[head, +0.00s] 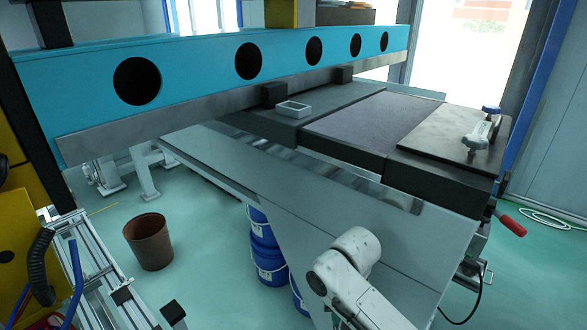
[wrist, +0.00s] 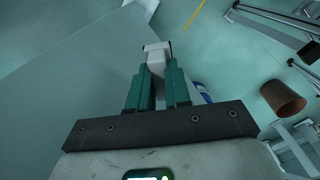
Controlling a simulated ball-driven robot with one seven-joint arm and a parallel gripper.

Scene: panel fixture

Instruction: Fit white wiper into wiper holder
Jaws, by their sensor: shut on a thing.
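My gripper (wrist: 157,72) shows in the wrist view with its two teal fingers shut on a white piece, the white wiper (wrist: 156,52). The wiper sticks out past the fingertips and has a thin dark edge at its far end; its lower part is hidden between the fingers. In the head view my gripper and the wiper are out of sight. A small white open-topped rectangular box (head: 292,109) sits on the dark bench top near the blue beam; I cannot tell for sure that it is the wiper holder. My gripper is apart from it.
A blue beam (head: 200,75) with round holes spans above the bench. Blue buckets (head: 268,255) stand under the bench edge. A brown bin (head: 148,241) stands on the floor.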

